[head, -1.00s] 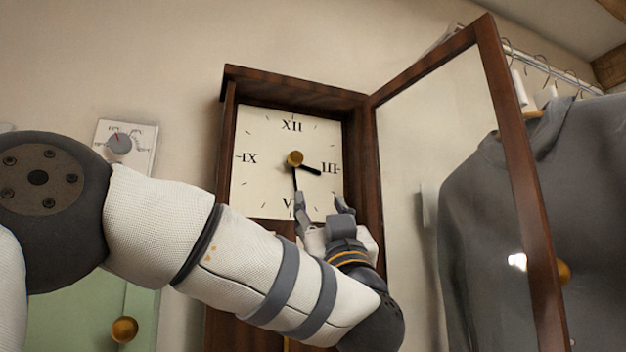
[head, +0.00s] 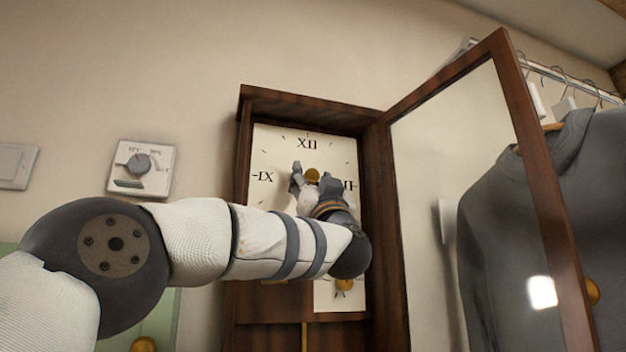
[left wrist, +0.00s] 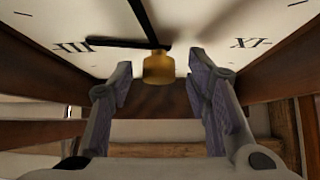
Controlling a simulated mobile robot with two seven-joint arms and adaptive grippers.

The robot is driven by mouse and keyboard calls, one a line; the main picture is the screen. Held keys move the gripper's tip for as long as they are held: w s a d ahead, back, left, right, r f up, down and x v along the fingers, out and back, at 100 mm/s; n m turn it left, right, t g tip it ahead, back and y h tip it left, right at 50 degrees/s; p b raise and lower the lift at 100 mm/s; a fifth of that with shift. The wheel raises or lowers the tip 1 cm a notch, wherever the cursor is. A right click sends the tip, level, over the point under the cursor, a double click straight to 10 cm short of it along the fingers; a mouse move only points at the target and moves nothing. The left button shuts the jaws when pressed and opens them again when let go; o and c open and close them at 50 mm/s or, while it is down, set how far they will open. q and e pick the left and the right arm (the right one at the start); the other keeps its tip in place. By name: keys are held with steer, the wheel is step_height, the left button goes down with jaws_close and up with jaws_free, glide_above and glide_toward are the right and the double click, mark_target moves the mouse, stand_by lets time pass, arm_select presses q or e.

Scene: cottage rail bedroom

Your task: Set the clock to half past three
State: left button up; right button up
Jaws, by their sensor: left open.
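The wooden wall clock (head: 246,190) has its glass door (head: 545,200) swung open to the right. Its cream face (head: 280,145) carries roman numerals. My left gripper (head: 312,178) is open, its fingers on either side of the brass centre knob (head: 312,173). In the left wrist view, the knob (left wrist: 158,68) stands between the open fingers, with visible gaps to both. There the face appears upside down: one black hand (left wrist: 115,42) points close to III and the other (left wrist: 143,20) points up the picture, towards VI's side. My right gripper is out of view.
A grey hooded garment (head: 510,220) hangs from a rail behind the open door. A dial control (head: 140,165) and a switch plate (head: 15,165) are on the wall at left. A brass round piece (head: 343,284) shows below my arm.

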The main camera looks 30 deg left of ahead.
arm_select(q)
steer(key=shift+c, duration=0.6)
jaws_close()
steer(key=m+t+h, duration=0.1)
steer(key=m, duration=0.1)
steer(key=shift+s+m+t+h, duration=0.1)
steer(key=shift+m+t+h, duration=0.2)
steer(key=shift+h, duration=0.1)
steer(key=shift+m+t+h, duration=0.6)
steer(key=shift+m+h, duration=0.2)
steer(key=shift+o, duration=0.6)
jaws_free()
steer(key=shift+f, duration=0.1)
